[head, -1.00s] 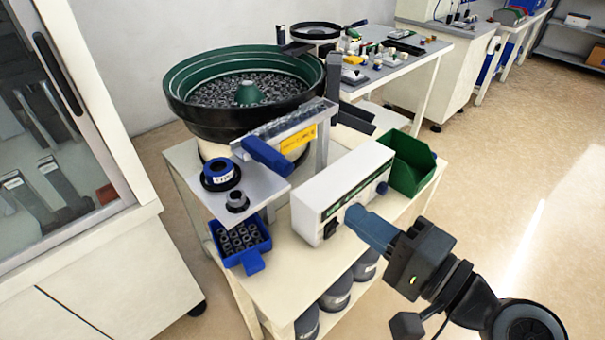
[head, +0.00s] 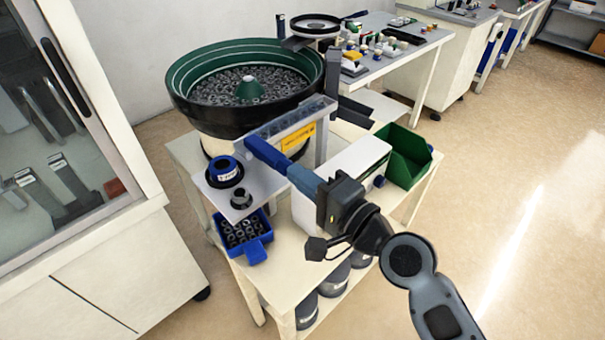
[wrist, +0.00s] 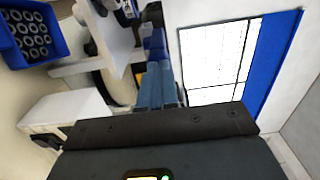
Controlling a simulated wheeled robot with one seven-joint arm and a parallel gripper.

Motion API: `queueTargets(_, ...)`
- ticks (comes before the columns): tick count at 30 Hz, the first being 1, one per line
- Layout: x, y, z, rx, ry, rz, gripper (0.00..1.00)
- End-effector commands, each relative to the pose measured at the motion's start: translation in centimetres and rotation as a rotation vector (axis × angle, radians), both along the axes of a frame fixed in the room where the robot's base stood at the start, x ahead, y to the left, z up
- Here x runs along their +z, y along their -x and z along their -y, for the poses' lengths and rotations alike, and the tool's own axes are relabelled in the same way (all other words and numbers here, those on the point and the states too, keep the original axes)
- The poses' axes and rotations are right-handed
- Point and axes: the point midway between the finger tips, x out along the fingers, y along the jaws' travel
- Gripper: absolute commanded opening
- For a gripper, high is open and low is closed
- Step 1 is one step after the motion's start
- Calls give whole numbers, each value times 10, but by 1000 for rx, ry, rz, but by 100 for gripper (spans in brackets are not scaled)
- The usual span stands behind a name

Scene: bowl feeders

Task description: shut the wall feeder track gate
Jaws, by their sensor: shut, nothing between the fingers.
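The large green-and-black bowl feeder (head: 245,85) stands on a cream cart close to the wall. Its track (head: 293,122) runs along the bowl's front right and bears a yellow label. A blue bar (head: 266,153), which looks like the track gate, sticks out from the track's near end over a small grey shelf. My gripper (head: 292,172) is shut and empty, its blue-grey fingertips at the bar's right end. In the wrist view the fingers (wrist: 157,88) point at the blue bar (wrist: 155,45); I cannot tell whether they touch.
A white control box (head: 345,165) and a green bin (head: 404,156) sit right of the track. A blue tray of parts (head: 243,235) sits below the shelf. A glass-door cabinet (head: 60,150) is on the left. A smaller feeder (head: 315,27) stands behind. Floor at right is clear.

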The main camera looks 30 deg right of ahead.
Motion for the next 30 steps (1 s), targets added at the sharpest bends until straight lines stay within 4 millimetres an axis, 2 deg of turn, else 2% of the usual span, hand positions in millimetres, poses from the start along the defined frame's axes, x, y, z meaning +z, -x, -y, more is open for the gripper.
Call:
queueTargets(7, 1, -1, 0, 0, 0, 0, 0)
queueTargets(15, 2, -35, -6, 0, 1, 2, 0)
queueTargets(18, 1, -40, -7, 0, 2, 2, 0)
queueTargets(30, 1, -42, -8, 2, 0, 4, 0)
